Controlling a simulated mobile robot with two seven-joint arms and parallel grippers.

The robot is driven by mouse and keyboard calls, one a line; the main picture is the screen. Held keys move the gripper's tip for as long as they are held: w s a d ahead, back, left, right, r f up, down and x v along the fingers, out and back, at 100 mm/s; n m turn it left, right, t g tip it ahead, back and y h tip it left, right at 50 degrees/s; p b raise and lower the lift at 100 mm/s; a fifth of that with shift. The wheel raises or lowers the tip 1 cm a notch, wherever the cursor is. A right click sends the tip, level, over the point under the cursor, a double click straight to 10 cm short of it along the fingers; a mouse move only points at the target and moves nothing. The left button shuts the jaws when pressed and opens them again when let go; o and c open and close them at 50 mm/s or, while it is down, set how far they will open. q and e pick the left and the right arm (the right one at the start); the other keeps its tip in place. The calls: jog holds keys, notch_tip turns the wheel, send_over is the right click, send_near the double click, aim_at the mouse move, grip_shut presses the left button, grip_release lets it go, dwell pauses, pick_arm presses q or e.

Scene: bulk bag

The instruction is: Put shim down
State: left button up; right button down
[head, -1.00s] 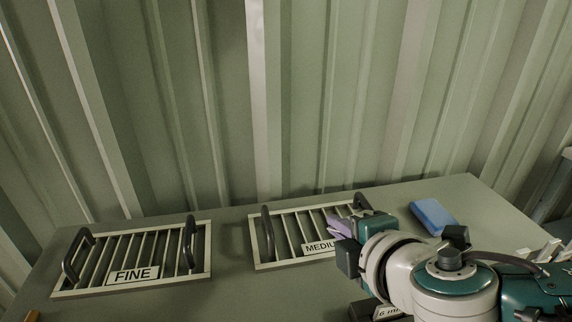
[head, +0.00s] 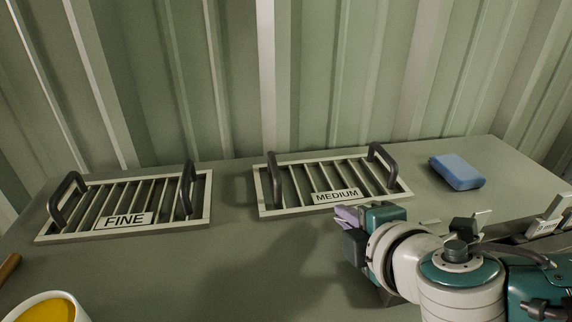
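My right gripper (head: 346,216) reaches in from the right, just in front of the grate marked MEDIUM (head: 264,192). A lilac piece shows at its fingertips; I cannot tell whether it is a held shim or part of the fingers, nor how far apart the fingers are. At the right, pale thin upright pieces stand behind my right arm; one (head: 552,207) is by a small label and may be a shim. My arm hides much of that area. My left gripper is out of view.
A grate marked FINE (head: 125,234) with two dark handles lies at the left. A blue block (head: 457,171) lies at the back right. A white-rimmed bowl with yellow contents (head: 52,310) is at the front left. The middle tabletop (head: 240,270) is clear; a corrugated wall stands behind.

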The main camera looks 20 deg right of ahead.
jog(key=c, duration=1.5)
grip_release()
jog(key=shift+c, duration=0.2)
jog(key=o, duration=0.3)
jog(key=shift+r, duration=0.1)
jog(key=shift+s+r+p, duration=0.2)
jog(key=shift+s+p, duration=0.1)
jog(key=shift+p, duration=0.1)
jog(key=p+v, duration=0.4)
jog(key=v, duration=0.2)
jog(key=shift+s+a+r, duration=0.1)
jog(key=shift+s, duration=0.1)
jog(key=shift+s+r+p, duration=0.1)
jog(key=shift+s+p, duration=0.25)
notch_tip(320, 180, up, 7)
jog(key=s+p, duration=0.2)
jog(key=p, duration=0.5)
jog(key=shift+s+a+r+p, duration=0.2)
jog(key=shift+s+a+p, duration=0.1)
jog(key=shift+a+p, duration=0.05)
